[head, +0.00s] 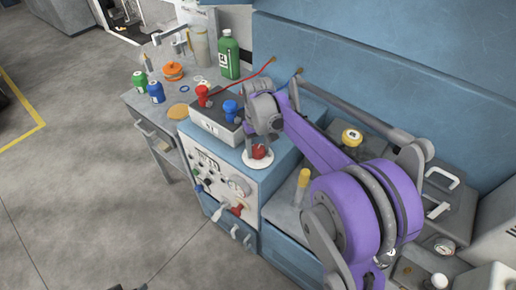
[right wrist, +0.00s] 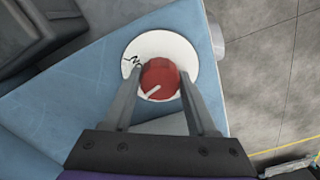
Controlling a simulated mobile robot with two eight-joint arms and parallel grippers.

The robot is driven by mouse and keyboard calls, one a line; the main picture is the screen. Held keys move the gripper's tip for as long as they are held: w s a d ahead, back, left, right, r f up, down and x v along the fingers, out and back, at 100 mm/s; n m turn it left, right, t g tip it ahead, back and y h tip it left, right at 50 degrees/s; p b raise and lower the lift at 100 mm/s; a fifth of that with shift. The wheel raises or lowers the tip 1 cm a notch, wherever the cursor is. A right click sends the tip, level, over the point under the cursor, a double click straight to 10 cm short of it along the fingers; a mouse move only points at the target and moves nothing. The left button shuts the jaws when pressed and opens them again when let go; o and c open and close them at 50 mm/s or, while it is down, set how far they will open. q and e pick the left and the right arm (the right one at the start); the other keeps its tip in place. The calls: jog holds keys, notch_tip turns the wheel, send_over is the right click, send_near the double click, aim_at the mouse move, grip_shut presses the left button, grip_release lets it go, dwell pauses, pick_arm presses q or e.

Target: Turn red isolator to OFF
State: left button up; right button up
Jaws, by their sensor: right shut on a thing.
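The red isolator is a round red knob (head: 259,151) on a white disc (head: 247,161), on top of the blue cabinet. In the right wrist view the red knob (right wrist: 160,76) has a pale pointer line, which points to the lower left of the picture. The white disc (right wrist: 183,48) has small dark marks at its left. My right gripper (head: 262,138) comes down on the knob from above. In the right wrist view its two fingers (right wrist: 160,82) stand on either side of the knob, shut on it. The fingers hide part of the disc. My left gripper is out of view.
A grey box with a red (head: 202,91) and a blue knob (head: 230,106) stands close to the left of my right gripper. Bottles, including a tall green one (head: 229,58), stand on the bench behind. The floor at left is clear.

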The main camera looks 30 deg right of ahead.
aim_at(258, 149)
jog(key=n, duration=0.5)
jog(key=shift+n, duration=0.3)
dwell(0.4)
jog(key=o, duration=1.4)
jog(key=shift+c, duration=0.2)
notch_tip(258, 149, up, 11)
jog(key=shift+p, duration=0.35)
jog(key=shift+f, duration=0.1)
